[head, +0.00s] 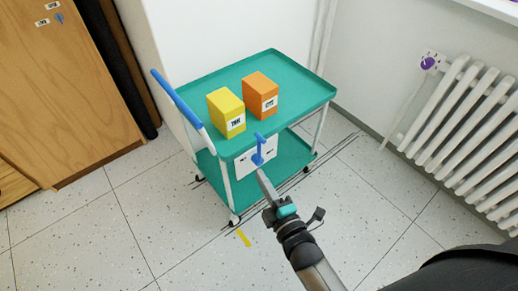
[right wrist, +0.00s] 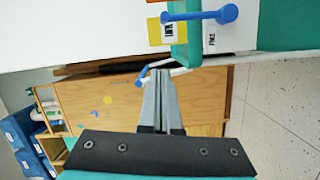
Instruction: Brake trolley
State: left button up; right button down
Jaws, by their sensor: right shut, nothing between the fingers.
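The teal trolley (head: 200,90) stands by the wall, with two shelves, white legs and a blue push handle (head: 176,98) at its left end. A white plate (head: 244,166) with small labels is on its near side. A blue brake lever (head: 258,150) is on the plate, roughly upright, and also shows at the top of the right wrist view (right wrist: 200,15). My right gripper (head: 262,176) is shut and empty, its tips just below the lever in the head view. In the right wrist view its fingers (right wrist: 160,75) appear apart from the lever. My left gripper is out of view.
A yellow box (head: 224,110) and an orange box (head: 260,92) stand on the top shelf. A white radiator (head: 465,120) is at right, a wooden cabinet (head: 60,90) at left. A yellow floor mark (head: 243,238) lies before the trolley. The floor at front left is clear.

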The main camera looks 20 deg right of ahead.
jog(key=b, duration=0.4)
send_over(259, 147)
jog(key=s+a, duration=0.4)
jog(key=a, duration=0.1)
jog(key=shift+w+d+f+b, duration=0.15)
jog(key=shift+d+f, duration=0.1)
jog(key=shift+d, duration=0.35)
jog(key=shift+w+d+f+b, duration=0.1)
jog(key=shift+d+f, duration=0.1)
jog(key=shift+d, duration=0.45)
jog(key=shift+w+d+f+b, duration=0.15)
jog(key=shift+d+f, duration=0.1)
jog(key=shift+d, duration=0.35)
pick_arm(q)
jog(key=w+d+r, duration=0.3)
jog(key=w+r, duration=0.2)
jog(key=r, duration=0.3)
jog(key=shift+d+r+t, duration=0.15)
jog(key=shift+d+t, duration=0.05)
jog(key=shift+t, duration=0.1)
pick_arm(e)
jog(key=shift+s, duration=0.1)
jog(key=shift+d, duration=0.15)
